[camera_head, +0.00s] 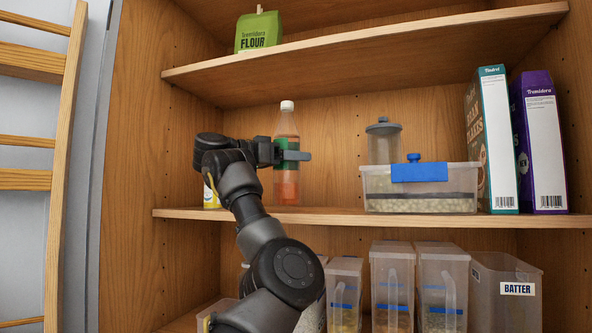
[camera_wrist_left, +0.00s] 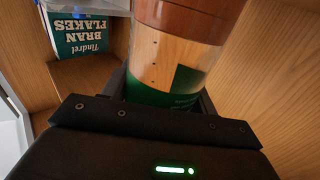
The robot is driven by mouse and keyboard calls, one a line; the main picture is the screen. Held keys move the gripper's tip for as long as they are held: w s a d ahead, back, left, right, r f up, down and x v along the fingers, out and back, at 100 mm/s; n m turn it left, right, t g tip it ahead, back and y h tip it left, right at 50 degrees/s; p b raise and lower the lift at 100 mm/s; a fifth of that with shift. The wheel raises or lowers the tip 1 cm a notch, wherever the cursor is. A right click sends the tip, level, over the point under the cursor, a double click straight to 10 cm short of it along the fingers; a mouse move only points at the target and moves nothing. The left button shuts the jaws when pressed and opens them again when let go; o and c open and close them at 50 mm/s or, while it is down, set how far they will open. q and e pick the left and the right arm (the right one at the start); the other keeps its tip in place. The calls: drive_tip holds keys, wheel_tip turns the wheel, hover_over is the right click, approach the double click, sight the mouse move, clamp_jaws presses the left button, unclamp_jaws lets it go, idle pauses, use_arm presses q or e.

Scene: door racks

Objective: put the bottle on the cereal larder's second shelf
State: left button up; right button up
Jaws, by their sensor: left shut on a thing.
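The bottle (camera_head: 287,122) is clear with a white cap, a green label and orange-red contents. It stands upright over the middle shelf (camera_head: 340,217) of the wooden larder, left of centre. My left gripper (camera_head: 292,155) is shut around its labelled middle. The bottle's base is at about the shelf's level; I cannot tell whether it touches. In the left wrist view the bottle (camera_wrist_left: 180,55) fills the space between the fingers, its green label close to the palm. My right gripper is not in view.
On the same shelf are a lidded container (camera_head: 420,200), a grey-lidded jar (camera_head: 384,145) and cereal boxes (camera_head: 495,145) at right. A yellow item (camera_head: 210,195) is partly hidden behind my arm. Flour (camera_head: 258,32) stands above; several bins (camera_head: 392,285) stand below. A ladder (camera_head: 60,170) is at left.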

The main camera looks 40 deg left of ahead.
use_arm(q)
drive_tip(key=shift+w+f, duration=0.1)
drive_tip(key=shift+f, duration=0.6)
drive_tip(key=shift+s+d+r, duration=0.15)
drive_tip(key=shift+s, duration=0.3)
drive_tip(key=o, duration=1)
drive_tip(key=shift+c, duration=0.2)
drive_tip(key=o, duration=0.4)
drive_tip(key=shift+w, duration=0.2)
drive_tip(key=shift+s, duration=0.1)
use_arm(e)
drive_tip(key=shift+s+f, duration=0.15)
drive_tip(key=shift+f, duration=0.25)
